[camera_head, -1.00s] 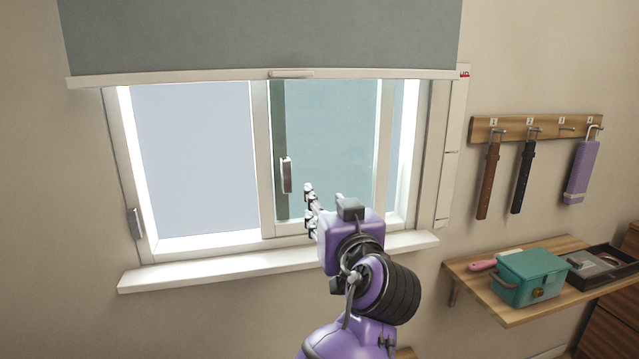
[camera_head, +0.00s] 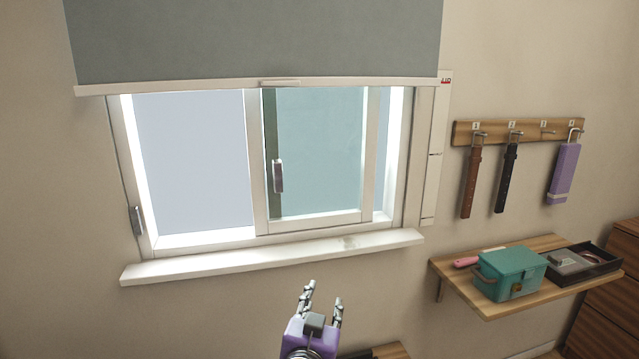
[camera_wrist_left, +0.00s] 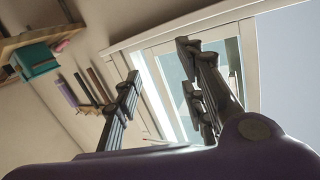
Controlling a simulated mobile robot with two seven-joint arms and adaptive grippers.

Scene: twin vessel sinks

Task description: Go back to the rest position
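My left gripper (camera_head: 321,303) is low at the bottom middle of the head view, below the window sill (camera_head: 270,257) and apart from it. Its two fingers are spread with nothing between them. In the left wrist view the fingers (camera_wrist_left: 165,95) also stand apart and empty, with the window behind them. My right gripper is in neither view.
A grey blind (camera_head: 255,40) hangs over the window top. At right, a hook rack (camera_head: 515,132) holds straps and a purple item (camera_head: 563,172). Below it, a wooden shelf (camera_head: 490,305) carries a teal box (camera_head: 510,272) and a black tray (camera_head: 608,262).

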